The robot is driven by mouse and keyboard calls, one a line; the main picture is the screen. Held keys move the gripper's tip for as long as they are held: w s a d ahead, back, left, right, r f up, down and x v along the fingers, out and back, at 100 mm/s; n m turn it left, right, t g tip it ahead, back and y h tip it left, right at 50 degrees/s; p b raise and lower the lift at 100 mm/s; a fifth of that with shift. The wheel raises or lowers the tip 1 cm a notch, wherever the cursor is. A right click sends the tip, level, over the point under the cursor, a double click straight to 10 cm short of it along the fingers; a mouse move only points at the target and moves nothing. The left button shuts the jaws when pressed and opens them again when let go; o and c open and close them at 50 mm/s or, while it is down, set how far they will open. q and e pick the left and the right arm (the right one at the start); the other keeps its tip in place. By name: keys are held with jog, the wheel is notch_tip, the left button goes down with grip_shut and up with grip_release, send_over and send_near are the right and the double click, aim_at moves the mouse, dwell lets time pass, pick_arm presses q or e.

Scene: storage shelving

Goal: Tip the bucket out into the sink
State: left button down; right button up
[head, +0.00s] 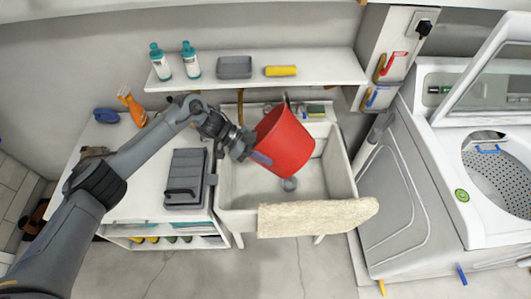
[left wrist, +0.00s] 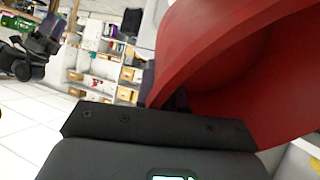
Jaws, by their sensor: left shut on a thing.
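A red bucket (head: 285,142) is held tilted over the white sink (head: 342,180) in the head view. My left gripper (head: 250,150) is shut on the bucket at its left side. The bucket also fills the upper right of the left wrist view (left wrist: 215,60), with part of its darker inside showing. A small grey round thing (head: 289,184) shows in the basin just below the bucket; I cannot tell whether it is the drain or something loose. The bucket's contents cannot be made out. My right gripper is not in view.
A beige cloth (head: 318,217) hangs over the sink's front edge. A shelf (head: 330,68) with bottles and a yellow roll is behind the sink. A dark grey case (head: 186,178) lies on the counter at left. A washing machine (head: 410,190) stands at right.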

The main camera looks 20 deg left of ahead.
aim_at(258, 144)
pick_arm(q)
jog(key=r+y+p, duration=0.1)
jog(key=p, duration=0.1)
jog(key=y+p, duration=0.1)
jog(key=p, duration=0.1)
jog(key=shift+a+r+y, duration=0.2)
jog(key=shift+r+y, duration=0.2)
jog(key=y+p, duration=0.1)
jog(key=r+y+p, duration=0.1)
jog(key=p, duration=0.1)
jog(key=shift+a+m+y, duration=0.25)
jog(key=shift+m+y, duration=0.05)
jog(key=shift+y, duration=0.1)
jog(key=y+p, duration=0.1)
jog(key=r+y+p, duration=0.1)
jog(key=p, duration=0.1)
jog(key=a+y+p, duration=0.1)
jog(key=p, duration=0.1)
jog(key=shift+w+a+r, duration=0.1)
jog(key=shift+r, duration=0.15)
jog(key=shift+a+r+y+p, duration=0.15)
jog(key=shift+y+p, duration=0.25)
jog(key=shift+y, duration=0.2)
jog(key=shift+a+r+t+y, duration=0.15)
jog(key=shift+a+t+y, duration=0.15)
jog(key=shift+y, duration=0.3)
